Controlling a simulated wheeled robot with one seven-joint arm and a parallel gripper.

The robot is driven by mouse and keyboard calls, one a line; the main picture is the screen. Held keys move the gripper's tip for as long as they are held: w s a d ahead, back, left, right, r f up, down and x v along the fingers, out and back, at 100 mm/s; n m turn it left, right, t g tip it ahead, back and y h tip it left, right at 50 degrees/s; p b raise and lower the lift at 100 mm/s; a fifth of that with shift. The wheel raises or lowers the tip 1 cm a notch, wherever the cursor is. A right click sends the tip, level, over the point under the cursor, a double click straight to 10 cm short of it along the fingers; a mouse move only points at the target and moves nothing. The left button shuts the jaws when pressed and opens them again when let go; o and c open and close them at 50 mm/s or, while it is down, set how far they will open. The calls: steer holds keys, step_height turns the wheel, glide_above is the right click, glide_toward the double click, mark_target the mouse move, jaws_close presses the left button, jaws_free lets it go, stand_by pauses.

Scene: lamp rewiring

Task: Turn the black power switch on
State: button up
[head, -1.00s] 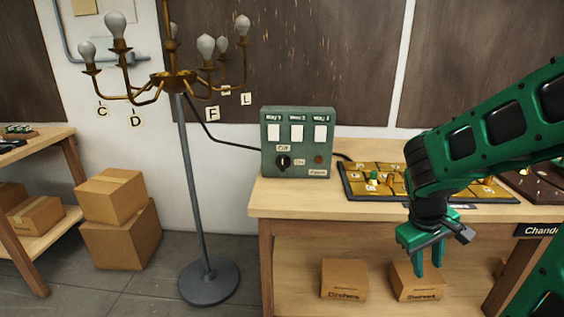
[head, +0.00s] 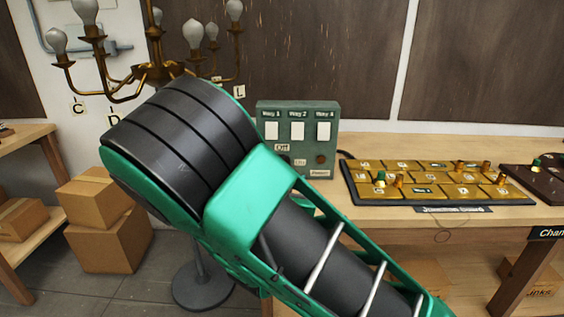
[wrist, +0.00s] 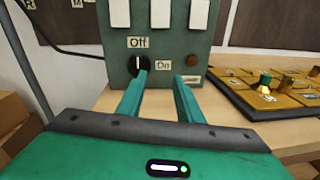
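The green control box (head: 297,108) stands on the workbench in the head view and fills the upper middle of the wrist view (wrist: 170,42). Its black power switch (wrist: 138,63) is a round knob with a light mark pointing up toward the "Off" label (wrist: 138,42). The "On" label (wrist: 163,65) is to its right. My gripper (wrist: 161,78) is open and empty in front of the box. Its left fingertip overlaps the knob's lower edge in the picture; I cannot tell whether they touch. In the head view my arm hides the gripper and most of the knob.
A gold-tiled board (head: 430,180) with small pegs lies right of the box. A brass chandelier (head: 160,72) stands to the left on a floor stand. Cardboard boxes (head: 108,238) are stacked on the floor at left. A red-brown round button (wrist: 192,61) is on the box's right.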

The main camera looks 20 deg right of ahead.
mark_target(282, 160)
steer(key=a+n, duration=0.1)
steer(key=a+y, duration=0.1)
steer(key=w+a+n+t, duration=0.1)
steer(key=a, duration=0.1)
steer(key=shift+r+n+y, duration=0.15)
steer(key=shift+n+y, duration=0.15)
steer(key=shift+w, duration=0.3)
steer(key=x, duration=1)
steer(key=shift+d, duration=0.3)
steer(key=shift+c, duration=0.6)
jaws_close()
